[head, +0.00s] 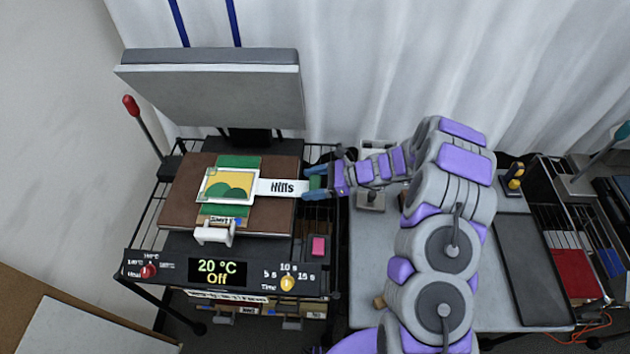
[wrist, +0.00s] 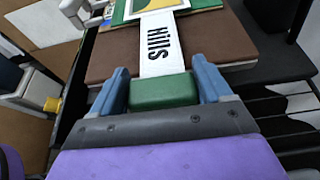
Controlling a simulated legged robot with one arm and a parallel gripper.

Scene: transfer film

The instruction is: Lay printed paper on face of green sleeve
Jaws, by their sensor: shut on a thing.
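The printed paper (head: 228,186) has a yellow and green hill picture in a white border, with a white strip marked "Hills" running right to a green block. It is over the green sleeve (head: 240,161), which lies on the brown pad of the press; I cannot tell if they touch. Parts of the sleeve show above and below the paper. My gripper (head: 312,183) is shut on the green block at the strip's end, right of the pad. In the wrist view, my gripper (wrist: 162,88) has the block between its blue fingers, and the "Hills" strip (wrist: 165,50) runs away from it.
The press's grey upper plate (head: 215,88) stands raised behind the pad. A red-tipped lever (head: 130,106) is at left. The display (head: 217,271) reads 20 °C, Off. A white handle (head: 214,232) is at the pad's front. A grey table (head: 380,255) stands to the right.

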